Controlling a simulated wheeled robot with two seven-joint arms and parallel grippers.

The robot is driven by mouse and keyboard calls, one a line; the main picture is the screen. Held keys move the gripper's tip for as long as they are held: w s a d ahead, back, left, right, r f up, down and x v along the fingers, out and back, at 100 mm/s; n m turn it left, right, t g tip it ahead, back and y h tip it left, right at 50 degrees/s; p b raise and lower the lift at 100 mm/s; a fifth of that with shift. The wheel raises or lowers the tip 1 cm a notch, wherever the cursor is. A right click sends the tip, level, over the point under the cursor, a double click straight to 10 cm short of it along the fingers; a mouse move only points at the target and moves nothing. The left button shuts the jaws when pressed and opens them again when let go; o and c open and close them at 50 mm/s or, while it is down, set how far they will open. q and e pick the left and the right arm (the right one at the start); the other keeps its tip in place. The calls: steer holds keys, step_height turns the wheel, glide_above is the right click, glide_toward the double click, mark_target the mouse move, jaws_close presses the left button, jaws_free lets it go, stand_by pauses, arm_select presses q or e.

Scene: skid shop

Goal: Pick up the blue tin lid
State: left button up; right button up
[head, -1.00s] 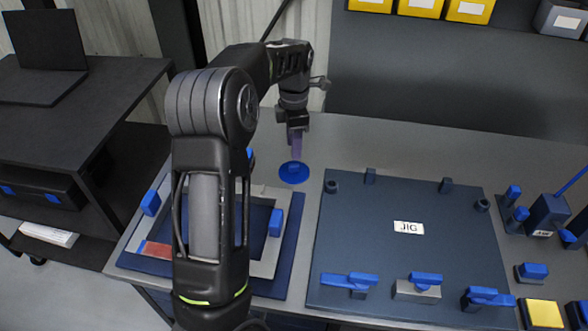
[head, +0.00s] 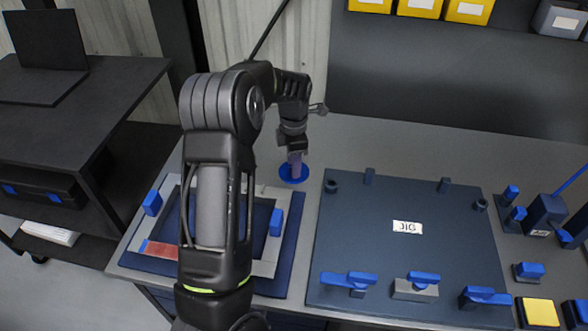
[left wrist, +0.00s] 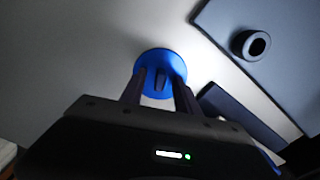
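The blue tin lid (head: 291,180) is a round blue disc lying flat on the grey bench, left of the JIG board. My left gripper (head: 295,160) points down right over it and hides part of its middle. In the left wrist view the lid (left wrist: 160,58) is below the fingers, with a darker raised grip at its centre. The fingers of my left gripper (left wrist: 157,84) stand apart, one on each side of that grip. Whether they touch it cannot be told. My right gripper is not in view.
The JIG board (head: 408,260) with blue clamps lies right of the lid. A grey frame (head: 262,200) with blue blocks lies on a dark blue plate in front, partly behind my left arm. Blue-handled items stand at far right. Bench space behind the lid is clear.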

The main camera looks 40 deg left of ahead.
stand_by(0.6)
arm_select(q)
jaws_close()
stand_by(0.4)
